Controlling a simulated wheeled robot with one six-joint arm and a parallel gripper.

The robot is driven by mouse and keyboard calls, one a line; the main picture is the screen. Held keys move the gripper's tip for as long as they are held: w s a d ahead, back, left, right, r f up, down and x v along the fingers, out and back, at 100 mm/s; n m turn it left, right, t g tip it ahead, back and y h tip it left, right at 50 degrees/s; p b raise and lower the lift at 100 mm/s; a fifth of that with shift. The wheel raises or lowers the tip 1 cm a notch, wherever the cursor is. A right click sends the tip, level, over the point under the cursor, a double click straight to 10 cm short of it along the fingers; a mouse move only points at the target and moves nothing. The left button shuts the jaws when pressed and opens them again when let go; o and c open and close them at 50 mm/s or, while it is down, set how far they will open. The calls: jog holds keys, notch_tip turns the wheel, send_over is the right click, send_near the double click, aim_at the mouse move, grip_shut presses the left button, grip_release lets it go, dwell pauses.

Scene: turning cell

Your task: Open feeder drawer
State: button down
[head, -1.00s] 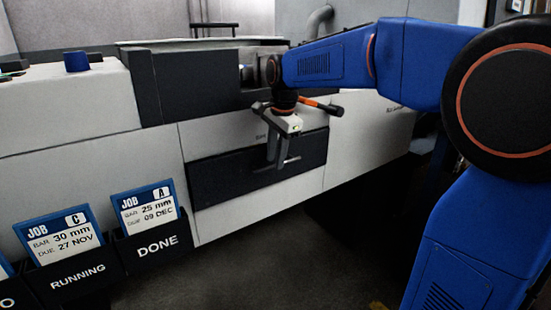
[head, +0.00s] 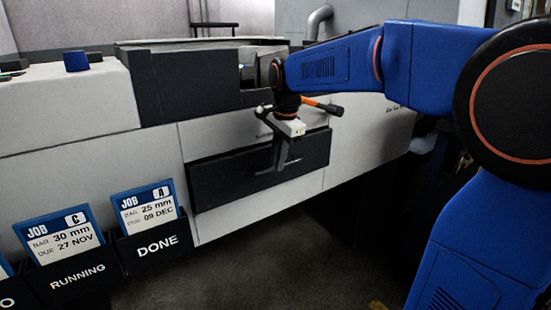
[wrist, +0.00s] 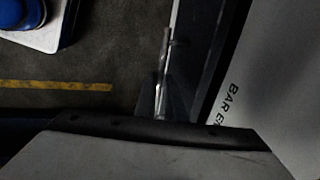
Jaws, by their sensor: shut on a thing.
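The feeder drawer (head: 225,181) has a dark front set low in the pale machine body. In the head view its front appears to stand slightly out from the machine. Its bar handle (head: 294,161) runs across the front. My gripper (head: 278,163) reaches down from above and is shut on this handle. In the wrist view the handle (wrist: 170,42) shows as a thin light bar beside the dark drawer edge. The fingers cover part of the handle.
The pale machine (head: 85,165) carries a blue knob (head: 76,61) on top. Job card holders marked RUNNING (head: 78,283) and DONE (head: 157,241) hang at lower left. Open floor (head: 270,265) lies in front of the drawer. A yellow floor line (wrist: 55,85) shows in the wrist view.

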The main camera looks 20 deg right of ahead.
jog(key=s+d, duration=0.3)
jog(key=s, duration=0.6)
jog(key=s+d, duration=0.3)
jog(key=s, duration=0.7)
jog(key=shift+s+d, duration=0.2)
jog(key=shift+s, duration=0.1)
jog(key=shift+r, duration=0.1)
jog(key=c, duration=1.8)
grip_release()
jog(key=shift+c, duration=0.2)
jog(key=s+d+r, duration=0.1)
jog(key=s+r, duration=0.2)
jog(key=r, duration=1.4)
jog(key=shift+s, duration=0.15)
jog(key=s+f+n+t, duration=0.1)
jog(key=f+n, duration=0.3)
jog(key=f, duration=0.5)
jog(key=s+f+n+t, duration=0.1)
jog(key=s+f+n, duration=0.3)
jog(key=f, duration=0.5)
jog(key=s+f+n, duration=0.3)
jog(key=f+n, duration=0.3)
jog(key=f, duration=0.4)
jog(key=shift+s+a+t+h, duration=0.2)
jog(key=shift+t+h, duration=0.1)
jog(key=shift+t, duration=0.1)
